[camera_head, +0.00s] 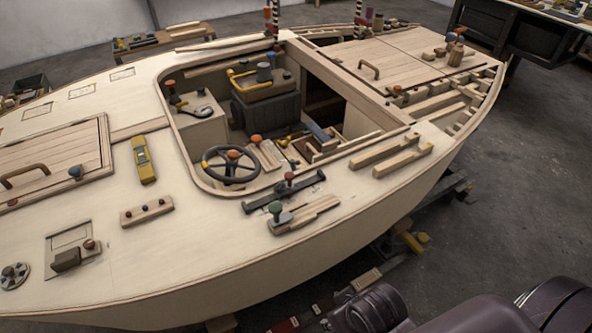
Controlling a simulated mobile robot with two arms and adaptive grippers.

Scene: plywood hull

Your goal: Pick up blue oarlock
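I cannot pick out the blue oarlock for certain. A small blue-grey piece (75,173) sits at the right edge of the plank hatch on the left of the plywood deck. A blue slab (318,132) leans inside the open cockpit. A blue-green knob (275,208) stands on a wooden block at the near deck edge. Any of these is too small to identify. Neither of my grippers shows; only dark parts of mine are at the bottom right.
The plywood hull (180,275) fills the middle. A steering wheel (231,164) is in the cockpit. A yellow tool (144,158), a knobbed wooden strip (146,211) and wooden cleats (390,160) lie on deck. Bare floor (500,220) is free to the right.

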